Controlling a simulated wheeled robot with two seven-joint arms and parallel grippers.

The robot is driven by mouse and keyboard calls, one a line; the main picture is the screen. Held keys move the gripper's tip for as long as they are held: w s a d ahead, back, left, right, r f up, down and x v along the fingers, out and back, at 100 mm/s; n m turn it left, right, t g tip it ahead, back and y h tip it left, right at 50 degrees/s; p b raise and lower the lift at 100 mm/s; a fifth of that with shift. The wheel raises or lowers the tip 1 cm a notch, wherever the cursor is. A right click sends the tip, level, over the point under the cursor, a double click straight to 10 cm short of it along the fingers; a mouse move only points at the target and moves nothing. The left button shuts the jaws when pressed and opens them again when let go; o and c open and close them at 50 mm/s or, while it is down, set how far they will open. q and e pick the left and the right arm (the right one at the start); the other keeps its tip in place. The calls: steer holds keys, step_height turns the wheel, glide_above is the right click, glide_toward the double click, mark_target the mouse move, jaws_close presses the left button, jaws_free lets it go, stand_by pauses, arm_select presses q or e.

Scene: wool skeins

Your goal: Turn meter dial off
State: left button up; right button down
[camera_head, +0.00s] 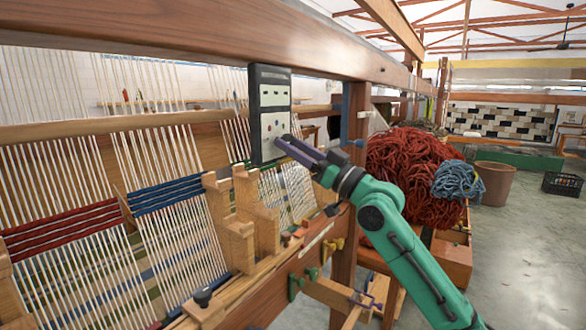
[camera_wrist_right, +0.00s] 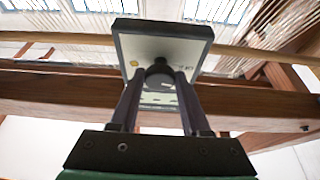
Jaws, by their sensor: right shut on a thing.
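The meter (camera_head: 268,100) is a dark-framed box with a pale face, mounted upright on the wooden loom; it also shows in the right wrist view (camera_wrist_right: 135,48). Its dial (camera_wrist_right: 159,68) is a dark round knob on the pale face. My right gripper (camera_head: 284,143), on a green arm, reaches the lower part of the meter from the right. In the right wrist view my right gripper (camera_wrist_right: 160,80) has its two dark fingers shut on the dial from either side. In the head view the dial is hidden by the fingers. My left gripper is not in view.
The loom's strung threads (camera_head: 150,200) fill the left, with wooden blocks (camera_head: 250,215) below the meter. A thick beam (camera_head: 200,35) runs above. A heap of red wool (camera_head: 410,165) with a blue skein (camera_head: 458,181) lies behind my right arm. Open floor (camera_head: 530,250) is at right.

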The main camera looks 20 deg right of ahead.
stand_by(0.5)
steer(key=shift+c, duration=1.9)
jaws_free()
steer(key=b+v, duration=0.8)
steer(key=v, duration=0.6)
steer(key=shift+d+b, duration=0.3)
steer(key=shift+s+f, duration=0.1)
